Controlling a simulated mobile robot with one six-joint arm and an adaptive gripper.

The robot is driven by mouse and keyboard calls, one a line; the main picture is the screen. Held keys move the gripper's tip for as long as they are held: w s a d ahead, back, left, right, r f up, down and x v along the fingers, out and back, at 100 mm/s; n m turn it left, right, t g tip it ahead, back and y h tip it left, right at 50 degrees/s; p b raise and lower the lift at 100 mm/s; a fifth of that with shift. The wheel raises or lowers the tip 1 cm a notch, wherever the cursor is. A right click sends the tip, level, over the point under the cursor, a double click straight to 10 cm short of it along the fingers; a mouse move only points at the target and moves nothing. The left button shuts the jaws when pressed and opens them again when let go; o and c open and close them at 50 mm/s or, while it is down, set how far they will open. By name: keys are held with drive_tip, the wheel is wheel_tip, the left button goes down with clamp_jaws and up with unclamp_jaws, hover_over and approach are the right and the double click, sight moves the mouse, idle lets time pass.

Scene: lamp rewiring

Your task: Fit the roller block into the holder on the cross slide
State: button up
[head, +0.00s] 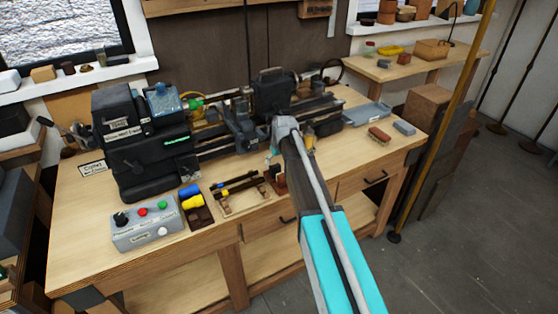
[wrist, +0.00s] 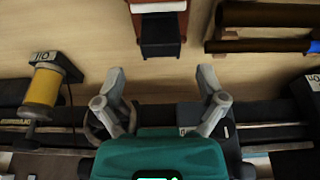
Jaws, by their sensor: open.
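My gripper (wrist: 162,82) is open and empty in the wrist view, its two grey fingers spread above the front of the lathe bed. In front of the fingers, at the top of that view, a black block with a pale top (wrist: 160,38) sits at a reddish-brown stand on the bench, apart from the fingers. It may be the roller block; I cannot tell for sure. The stand (head: 279,183) shows partly behind my arm in the head view. The black lathe carriage with the cross slide (head: 238,126) is left of my arm. I cannot make out the holder.
Dark rods on a wooden rack (head: 238,190) lie left of the stand. A grey control box (head: 146,224) and blue and yellow pieces stand at the front left. A grey-blue tray (head: 367,115) and a brush (head: 379,136) are at the right. A yellow cylinder (wrist: 43,87) stands beside the bed.

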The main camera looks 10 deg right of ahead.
sight(275, 165)
drive_tip(key=shift+b+x, duration=1.35)
drive_tip(key=shift+x, duration=0.4)
drive_tip(key=c, duration=1.1)
drive_tip(key=shift+r, duration=0.1)
drive_tip(key=shift+r, duration=0.15)
drive_tip(key=shift+s+r+p, duration=0.15)
drive_tip(key=shift+r+p, duration=3.15)
drive_tip(key=shift+p, duration=0.25)
drive_tip(key=shift+s, duration=0.1)
